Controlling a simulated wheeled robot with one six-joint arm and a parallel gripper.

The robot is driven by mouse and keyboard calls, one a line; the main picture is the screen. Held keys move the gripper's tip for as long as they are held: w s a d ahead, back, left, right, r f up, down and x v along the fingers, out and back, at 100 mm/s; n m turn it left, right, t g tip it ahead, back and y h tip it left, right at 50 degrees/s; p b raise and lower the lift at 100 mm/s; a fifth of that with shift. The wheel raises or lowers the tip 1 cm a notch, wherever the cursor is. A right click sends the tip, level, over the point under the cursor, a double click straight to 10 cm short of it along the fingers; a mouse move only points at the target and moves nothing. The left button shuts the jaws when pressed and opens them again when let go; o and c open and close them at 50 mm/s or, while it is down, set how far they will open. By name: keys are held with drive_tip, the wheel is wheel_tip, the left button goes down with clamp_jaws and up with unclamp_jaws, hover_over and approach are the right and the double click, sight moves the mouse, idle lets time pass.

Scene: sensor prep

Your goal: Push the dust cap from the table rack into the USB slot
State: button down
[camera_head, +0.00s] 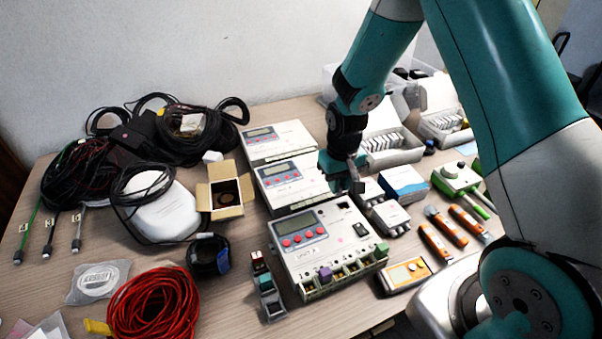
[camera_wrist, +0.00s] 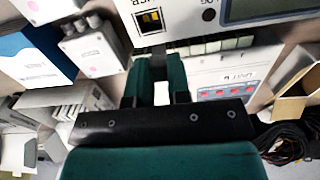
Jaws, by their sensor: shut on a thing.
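The unit in front, marked UNIT A (camera_head: 322,228), lies on the table with its screen and red buttons facing up. Its dark port (camera_head: 343,205) is near the upper right corner; in the wrist view this USB slot (camera_wrist: 150,20) shows yellow inside. My gripper (camera_head: 357,187) is just above and right of that port. In the wrist view my gripper (camera_wrist: 159,58) is shut on a small dark piece, taken as the dust cap (camera_wrist: 158,50), mostly hidden between the fingertips. The cap appears close to the slot; I cannot tell whether they touch. A small grey rack (camera_head: 270,301) stands left of the unit.
Two similar units (camera_head: 291,180) stand behind. White junction boxes (camera_head: 389,216) and a blue-and-white box (camera_head: 403,184) are close on the right. Coiled black cables (camera_head: 180,140) and a red coil (camera_head: 152,305) fill the left.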

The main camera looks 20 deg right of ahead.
drive_tip(key=shift+w+a+r+m, duration=0.1)
drive_tip(key=shift+w+a+m, duration=0.1)
drive_tip(key=shift+m, duration=0.3)
drive_tip(key=shift+r+m, duration=0.2)
drive_tip(key=shift+m, duration=0.7)
drive_tip(key=m, duration=0.3)
drive_tip(key=s+r+m, duration=0.1)
drive_tip(key=m, duration=0.1)
drive_tip(key=shift+d+b, duration=0.2)
drive_tip(key=shift+b, duration=0.15)
drive_tip(key=m, duration=0.3)
drive_tip(key=s+r+m, duration=0.1)
drive_tip(key=m, duration=0.1)
drive_tip(key=shift+d, duration=0.1)
drive_tip(key=m, duration=0.2)
drive_tip(key=s+m+b, duration=0.1)
drive_tip(key=m, duration=0.1)
drive_tip(key=shift+d+r+m, duration=0.15)
drive_tip(key=shift+d+m, duration=0.05)
drive_tip(key=shift+m, duration=0.2)
wheel_tip(320, 180, down, 4)
drive_tip(key=b, duration=0.3)
drive_tip(key=shift+w+r, duration=0.1)
drive_tip(key=shift+r, duration=0.2)
